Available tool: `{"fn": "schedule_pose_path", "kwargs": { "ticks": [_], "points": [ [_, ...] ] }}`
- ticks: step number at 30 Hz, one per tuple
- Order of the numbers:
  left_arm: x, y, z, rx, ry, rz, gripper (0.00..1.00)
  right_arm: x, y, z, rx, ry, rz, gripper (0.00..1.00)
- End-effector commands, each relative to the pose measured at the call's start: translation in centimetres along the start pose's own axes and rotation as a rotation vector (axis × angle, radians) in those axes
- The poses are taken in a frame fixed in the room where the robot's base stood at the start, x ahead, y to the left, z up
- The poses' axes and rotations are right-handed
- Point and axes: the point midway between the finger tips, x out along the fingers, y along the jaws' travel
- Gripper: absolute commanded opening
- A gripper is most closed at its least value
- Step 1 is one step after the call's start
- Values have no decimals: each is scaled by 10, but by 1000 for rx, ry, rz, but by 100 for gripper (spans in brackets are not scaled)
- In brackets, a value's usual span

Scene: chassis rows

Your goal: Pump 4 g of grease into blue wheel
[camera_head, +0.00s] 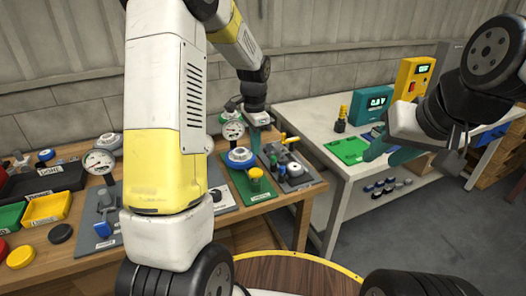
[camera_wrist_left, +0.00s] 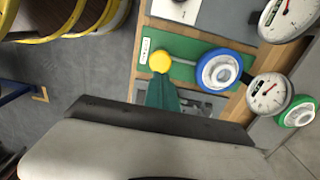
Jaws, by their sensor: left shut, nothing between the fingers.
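The blue wheel (camera_head: 240,157), a blue ring with a pale hub, sits on a green plate (camera_head: 248,190). It also shows in the left wrist view (camera_wrist_left: 220,71). A yellow-topped knob (camera_head: 255,173) stands on the same plate, joined to the wheel by a rod in the wrist view (camera_wrist_left: 160,61). A dial gauge (camera_head: 233,130) is beside the wheel. My left gripper (camera_head: 256,148) is shut and empty just above and behind the knob; its teal fingertips (camera_wrist_left: 160,82) show close to it, contact unclear. My right gripper (camera_head: 385,154) is open and empty by the white table.
A grey plate (camera_head: 303,182) with a yellow lever is close on the right. Another gauge (camera_head: 98,161) and blue-handled station stand left, near yellow (camera_head: 46,208) and green bins. The white table (camera_head: 318,140) holds a green mat and teal and yellow display boxes.

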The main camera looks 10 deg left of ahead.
Motion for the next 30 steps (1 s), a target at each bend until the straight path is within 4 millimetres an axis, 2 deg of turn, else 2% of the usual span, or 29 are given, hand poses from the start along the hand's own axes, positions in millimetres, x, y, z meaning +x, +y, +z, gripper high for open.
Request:
{"fn": "schedule_pose_path", "kwargs": {
  "ticks": [3,9,30],
  "points": [
    [-21,-1,0,0,2,-2,0,0,0,0,0,0,0,36],
    [-37,0,0,0,1,-1,0,0,0,0,0,0,0,36],
    [-41,-1,0,-1,2,-1,0,0,0,0,0,0,0,36]
  ]
}}
